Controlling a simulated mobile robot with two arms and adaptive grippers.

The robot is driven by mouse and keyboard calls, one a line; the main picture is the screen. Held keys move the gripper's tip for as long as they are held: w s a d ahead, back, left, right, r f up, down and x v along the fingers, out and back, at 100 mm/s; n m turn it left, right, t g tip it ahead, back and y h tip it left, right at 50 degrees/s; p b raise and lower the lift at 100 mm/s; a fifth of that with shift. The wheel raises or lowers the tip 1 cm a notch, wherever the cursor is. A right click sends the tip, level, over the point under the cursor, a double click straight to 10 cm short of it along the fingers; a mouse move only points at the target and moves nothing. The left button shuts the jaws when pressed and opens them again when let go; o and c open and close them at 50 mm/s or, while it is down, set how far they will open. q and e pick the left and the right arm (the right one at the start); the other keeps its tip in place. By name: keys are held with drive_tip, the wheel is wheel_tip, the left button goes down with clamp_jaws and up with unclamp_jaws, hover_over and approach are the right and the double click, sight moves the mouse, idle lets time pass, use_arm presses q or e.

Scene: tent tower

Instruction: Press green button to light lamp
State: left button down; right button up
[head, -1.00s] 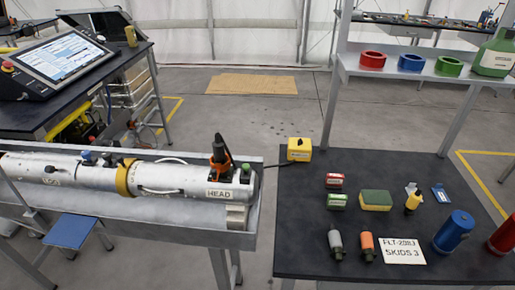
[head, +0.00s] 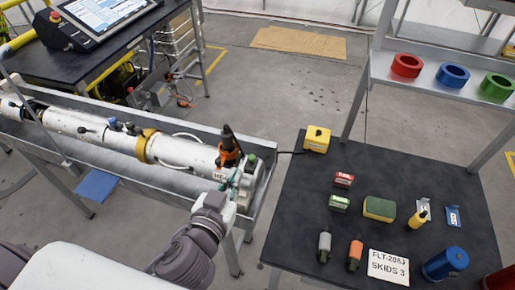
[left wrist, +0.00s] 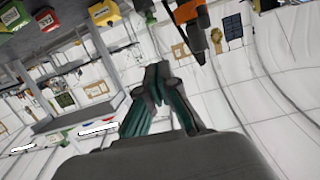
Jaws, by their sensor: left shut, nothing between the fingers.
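A white cylinder (head: 90,130) marked HEAD at its right end lies in a grey metal trough. A small green knob (head: 253,160), which looks like the green button, stands on top of that end, beside a black and orange fitting (head: 228,148). My left gripper (head: 231,178) is shut and empty just in front of the HEAD end, partly covering its label. I cannot tell whether it touches the cylinder. In the left wrist view its closed fingertips (left wrist: 158,75) point up toward the orange fitting (left wrist: 188,12). I cannot make out which thing is the lamp. My right gripper is not in view.
A yellow box (head: 316,138) with a black cable stands at the back left of the dark table (head: 310,185). Several small items lie on that table. A shelf (head: 425,90) with coloured rings stands behind it. A control screen (head: 100,12) stands at upper left.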

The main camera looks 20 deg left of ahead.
use_arm(q)
drive_tip(key=shift+s+d+r, duration=0.1)
drive_tip(key=shift+d+r, duration=0.05)
drive_tip(key=shift+r, duration=0.5)
drive_tip(key=p, duration=0.2)
hover_over(250, 168)
drive_tip(key=shift+w+f, duration=0.25)
drive_tip(key=shift+f, duration=0.6)
wheel_tip(250, 168, down, 3)
drive_tip(key=shift+s+f, duration=0.1)
drive_tip(key=shift+s, duration=0.05)
drive_tip(key=shift+s+f, duration=0.1)
drive_tip(key=shift+f, duration=0.5)
drive_tip(key=shift+f, duration=0.1)
